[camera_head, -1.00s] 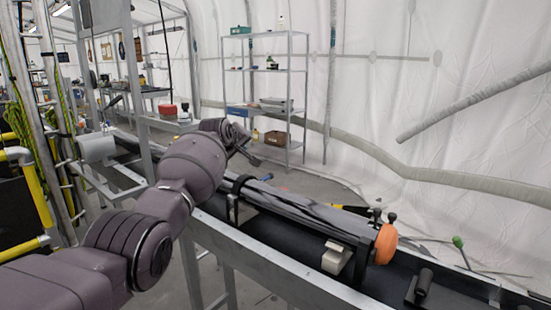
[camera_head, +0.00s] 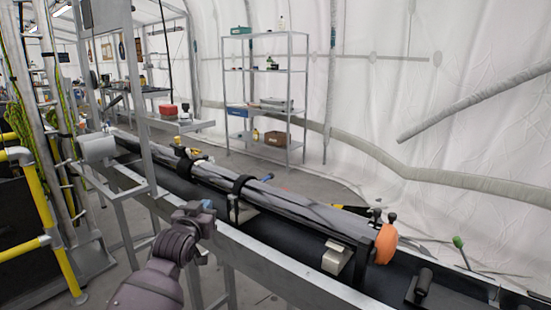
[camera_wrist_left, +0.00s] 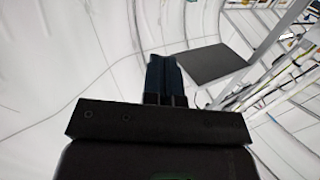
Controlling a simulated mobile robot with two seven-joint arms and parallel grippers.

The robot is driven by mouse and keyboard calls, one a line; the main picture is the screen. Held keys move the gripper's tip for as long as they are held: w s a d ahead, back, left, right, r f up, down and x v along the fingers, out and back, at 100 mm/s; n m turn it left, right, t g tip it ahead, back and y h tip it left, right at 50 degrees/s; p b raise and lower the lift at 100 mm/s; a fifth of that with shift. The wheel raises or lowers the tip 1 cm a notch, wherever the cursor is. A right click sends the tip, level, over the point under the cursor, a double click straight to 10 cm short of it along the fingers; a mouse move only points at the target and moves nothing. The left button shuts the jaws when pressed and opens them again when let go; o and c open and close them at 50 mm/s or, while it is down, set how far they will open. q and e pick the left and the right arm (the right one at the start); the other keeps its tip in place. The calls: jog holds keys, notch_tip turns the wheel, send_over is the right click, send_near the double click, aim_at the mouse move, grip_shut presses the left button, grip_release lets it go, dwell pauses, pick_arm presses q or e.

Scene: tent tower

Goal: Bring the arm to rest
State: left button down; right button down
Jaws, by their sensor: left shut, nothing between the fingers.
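My left arm comes in from the bottom of the head view, and its left gripper (camera_head: 208,204) is at the near edge of the long metal bench (camera_head: 270,262), in front of it. In the left wrist view the left gripper (camera_wrist_left: 163,75) has its two dark blue fingers together, with nothing between them. Behind the fingers are white tent fabric and a dark flat panel (camera_wrist_left: 212,63). My right gripper is not in view.
A long dark tube (camera_head: 300,212) with an orange end cap (camera_head: 386,244) lies along the bench. A metal upright (camera_head: 137,90) and yellow rails (camera_head: 40,200) stand at the left. A shelf rack (camera_head: 265,95) stands at the back.

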pick_arm(q)
jog(key=s+a+f+g+y, duration=0.1)
jog(key=s+a+f+g, duration=0.1)
jog(key=s+f, duration=0.8)
jog(key=s+a+f+g+y, duration=0.1)
jog(key=s+a+f, duration=0.3)
jog(key=s+f, duration=0.6)
jog(key=s+a+f+n+g, duration=0.1)
jog(key=s+a+f+g, duration=0.2)
jog(key=s+f, duration=0.7)
jog(key=s, duration=1.5)
jog(key=shift+s+f+g+y, duration=0.15)
jog(key=shift+f+g+y, duration=0.15)
jog(key=shift+f+y, duration=0.1)
